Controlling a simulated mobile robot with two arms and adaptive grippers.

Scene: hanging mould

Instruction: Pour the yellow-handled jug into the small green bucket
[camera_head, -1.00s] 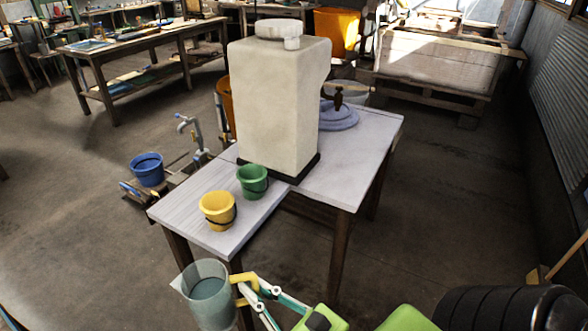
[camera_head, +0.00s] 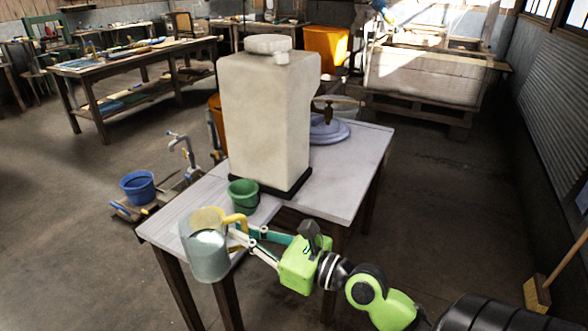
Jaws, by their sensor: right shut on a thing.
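My right gripper (camera_head: 243,233) is shut on the yellow handle (camera_head: 236,218) of a clear jug (camera_head: 207,258). The jug looks upright and holds pale liquid. It is in front of the table's near left corner, at about table height. The small green bucket (camera_head: 243,195) stands upright on the table, beyond the jug and slightly right of it, at the foot of the big tank. The jug is apart from the green bucket in the picture. My left gripper is not in view.
A large cream tank (camera_head: 264,120) stands on the grey table (camera_head: 355,150). A blue bucket (camera_head: 138,186) is at the left on a low stand. A broom (camera_head: 537,293) is at the right.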

